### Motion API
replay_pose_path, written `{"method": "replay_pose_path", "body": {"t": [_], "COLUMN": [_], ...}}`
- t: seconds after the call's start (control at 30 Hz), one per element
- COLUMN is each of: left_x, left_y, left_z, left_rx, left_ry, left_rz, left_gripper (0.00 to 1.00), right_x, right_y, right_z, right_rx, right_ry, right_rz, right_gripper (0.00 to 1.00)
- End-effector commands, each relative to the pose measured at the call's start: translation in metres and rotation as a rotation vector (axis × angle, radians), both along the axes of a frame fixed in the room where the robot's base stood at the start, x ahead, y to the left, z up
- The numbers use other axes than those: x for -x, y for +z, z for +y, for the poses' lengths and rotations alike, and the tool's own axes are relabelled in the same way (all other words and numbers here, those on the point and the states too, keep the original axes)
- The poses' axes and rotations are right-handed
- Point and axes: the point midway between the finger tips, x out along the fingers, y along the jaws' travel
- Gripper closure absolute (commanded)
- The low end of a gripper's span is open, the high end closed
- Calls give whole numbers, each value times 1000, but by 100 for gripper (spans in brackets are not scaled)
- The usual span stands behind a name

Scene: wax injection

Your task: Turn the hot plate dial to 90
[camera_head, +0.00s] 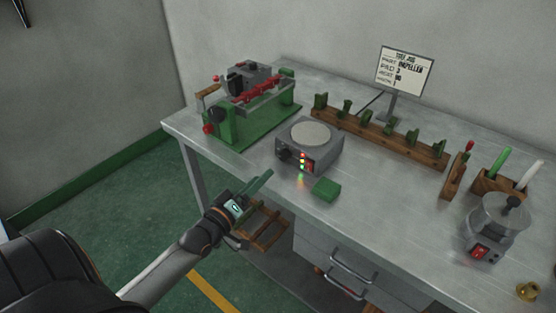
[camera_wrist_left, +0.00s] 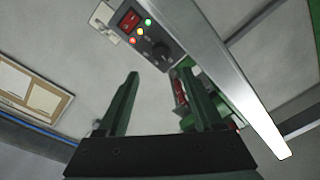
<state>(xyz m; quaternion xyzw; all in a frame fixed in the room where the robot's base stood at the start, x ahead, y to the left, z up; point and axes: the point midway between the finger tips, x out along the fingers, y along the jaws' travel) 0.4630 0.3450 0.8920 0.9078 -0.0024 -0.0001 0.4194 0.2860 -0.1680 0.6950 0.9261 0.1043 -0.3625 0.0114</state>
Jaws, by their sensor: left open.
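The hot plate (camera_head: 327,151) is a grey box with a round pale top, standing near the table's front edge. Its dark dial (camera_head: 284,154) is on the left of the front panel, beside lit indicator lights and a red switch (camera_head: 309,167). In the left wrist view the dial (camera_wrist_left: 161,50) lies beyond the fingertips, roughly between them in the picture. I cannot read its setting. My left gripper (camera_head: 263,182) is open and empty at the table's front edge, apart from the dial. Its green fingers (camera_wrist_left: 160,76) show in the wrist view. My right gripper is not seen.
A green machine (camera_head: 240,122) stands left of the hot plate. A green block (camera_head: 326,190) lies in front of it. A wooden rack (camera_head: 380,137) and a sign (camera_head: 405,74) are behind. A wax pot (camera_head: 490,226) stands at right. Drawers are below the table.

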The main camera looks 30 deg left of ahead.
Motion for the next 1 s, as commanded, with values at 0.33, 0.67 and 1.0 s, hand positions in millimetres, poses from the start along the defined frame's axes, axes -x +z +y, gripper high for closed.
{"method": "replay_pose_path", "body": {"t": [0.33,0.67,1.0], "left_x": [-61,-89,-91], "left_y": [0,0,0], "left_z": [0,0,0], "left_rx": [-1,-2,-2], "left_ry": [0,0,0], "left_rz": [0,1,1], "left_gripper": [32,32,36], "right_x": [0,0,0], "right_y": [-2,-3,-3], "right_z": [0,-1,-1], "right_rx": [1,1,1], "right_ry": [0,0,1], "right_rz": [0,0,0], "right_gripper": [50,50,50]}}
